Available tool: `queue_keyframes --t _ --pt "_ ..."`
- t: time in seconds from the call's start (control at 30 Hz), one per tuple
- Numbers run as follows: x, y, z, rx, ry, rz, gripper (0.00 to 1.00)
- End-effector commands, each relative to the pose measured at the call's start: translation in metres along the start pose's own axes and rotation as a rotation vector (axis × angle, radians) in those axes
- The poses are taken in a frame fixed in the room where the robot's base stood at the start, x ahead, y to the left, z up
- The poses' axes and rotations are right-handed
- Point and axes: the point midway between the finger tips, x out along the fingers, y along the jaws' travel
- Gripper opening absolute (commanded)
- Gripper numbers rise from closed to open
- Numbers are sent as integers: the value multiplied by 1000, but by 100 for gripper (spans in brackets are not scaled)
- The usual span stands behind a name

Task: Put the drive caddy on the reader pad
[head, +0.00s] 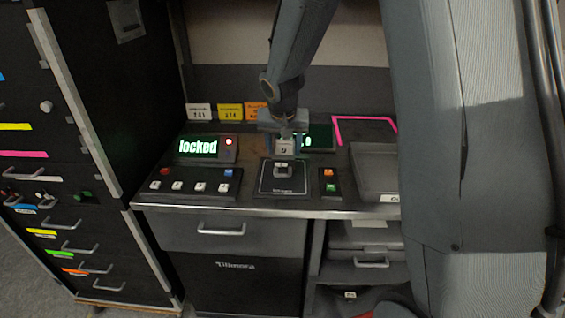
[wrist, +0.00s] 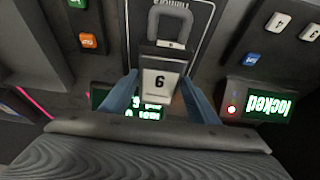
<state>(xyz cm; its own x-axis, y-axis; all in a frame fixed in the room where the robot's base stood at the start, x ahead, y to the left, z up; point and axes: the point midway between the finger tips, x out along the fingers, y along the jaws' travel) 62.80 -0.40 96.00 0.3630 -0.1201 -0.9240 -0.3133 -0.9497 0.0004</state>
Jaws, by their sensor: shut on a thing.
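The drive caddy (head: 284,149) is a small grey block with a white label reading 9 and a loop handle at its front. My gripper (head: 285,132) is shut on it from above. In the wrist view the blue fingers (wrist: 158,98) stand on both sides of the caddy (wrist: 160,84), and its label is upside down. The reader pad (head: 266,187) is a black square with a pale outline on the console. The caddy's handle shows over the pad, with the body behind it. I cannot tell whether the caddy touches the pad.
A green display reading "locked" (head: 198,147) stands left, above a button panel (head: 190,185). A second display (head: 320,138) is partly hidden behind my gripper. An orange and green button box (head: 329,184) and a grey tray (head: 375,172) lie right. A pink outline (head: 365,119) marks the back right.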

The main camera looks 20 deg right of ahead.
Motion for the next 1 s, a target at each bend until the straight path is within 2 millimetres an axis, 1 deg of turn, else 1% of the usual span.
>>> queue_keyframes --t 0.03,0.17,0.43,0.5,0.9,0.93,1.0 --pt "6 0 3 -2 -2 0 22" --pt "15 -1 6 -1 0 0 22" --pt "46 -2 19 -5 1 -2 22" --pt "49 -2 20 -4 1 -2 22" --pt "52 -3 21 -4 2 -3 22" --pt "51 -3 22 -4 1 -2 59" --pt "51 -3 22 -4 1 -2 71"
